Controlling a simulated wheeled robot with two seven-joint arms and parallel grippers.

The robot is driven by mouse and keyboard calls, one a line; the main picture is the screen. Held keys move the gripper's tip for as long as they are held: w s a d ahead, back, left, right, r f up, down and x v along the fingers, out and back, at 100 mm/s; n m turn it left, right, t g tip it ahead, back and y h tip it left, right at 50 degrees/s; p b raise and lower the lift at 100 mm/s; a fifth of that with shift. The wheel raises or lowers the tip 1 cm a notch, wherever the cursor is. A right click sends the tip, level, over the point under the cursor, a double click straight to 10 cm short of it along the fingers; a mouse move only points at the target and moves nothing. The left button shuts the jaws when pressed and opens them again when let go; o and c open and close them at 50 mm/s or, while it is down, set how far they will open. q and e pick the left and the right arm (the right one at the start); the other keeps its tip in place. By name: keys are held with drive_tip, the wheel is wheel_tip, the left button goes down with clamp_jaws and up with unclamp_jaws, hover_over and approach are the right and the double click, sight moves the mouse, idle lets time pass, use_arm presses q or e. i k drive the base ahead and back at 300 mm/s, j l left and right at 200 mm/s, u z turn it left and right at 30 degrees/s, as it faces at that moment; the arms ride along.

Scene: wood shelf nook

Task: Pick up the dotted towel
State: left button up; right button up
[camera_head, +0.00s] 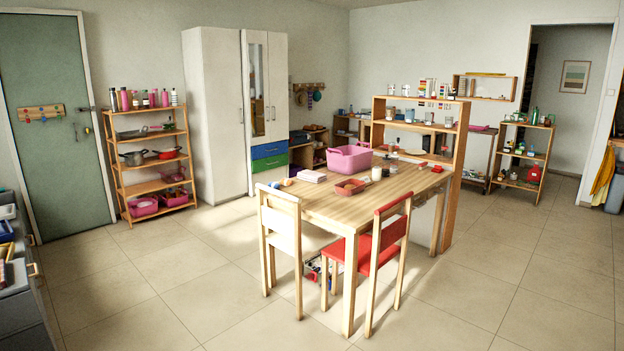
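I cannot make out a towel with dots in the head view. A small folded pink and white item (312,176) lies on the wooden table (345,205), left of a pink basket; it is too small to tell whether it is cloth or has dots. A yellow cloth (603,171) hangs at the far right edge, with no dots that I can see. Small items (299,95) hang from a wall rack behind the cupboard, too small to identify. Neither of my grippers shows in this view.
The pink basket (350,158) stands on the table. A white chair (281,235) and a red chair (372,248) stand at its near side. A wooden shelf (155,187) stands by the green door (45,140). Tiled floor is clear left and right of the table.

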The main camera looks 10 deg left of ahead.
sight(314, 177)
drive_tip(key=i+j+u, duration=0.35)
drive_tip(key=i, duration=0.15)
drive_tip(key=i+u, duration=0.7)
drive_tip(key=i, duration=0.25)
drive_tip(key=i+u, duration=0.2)
drive_tip(key=i, duration=0.55)
drive_tip(key=i+l+u, duration=0.2)
drive_tip(key=i, duration=0.55)
drive_tip(key=i+j+z, duration=0.2)
drive_tip(key=i, duration=0.25)
drive_tip(key=i+z, duration=0.15)
drive_tip(key=i, duration=0.3)
drive_tip(key=i+z, duration=0.3)
drive_tip(key=z, duration=0.2)
drive_tip(key=i+j+z, duration=0.15)
drive_tip(key=z, duration=0.3)
drive_tip(key=i+j+z, duration=0.25)
drive_tip(key=z, duration=0.25)
drive_tip(key=i+j+z, duration=0.2)
drive_tip(key=z, duration=0.3)
drive_tip(key=i+j+z, duration=0.45)
drive_tip(key=j+z, duration=0.35)
drive_tip(key=z, duration=0.15)
drive_tip(key=i+j+z, duration=0.15)
drive_tip(key=j, duration=0.15)
drive_tip(key=i+j+z, duration=0.15)
drive_tip(key=j, duration=0.15)
drive_tip(key=k, duration=0.05)
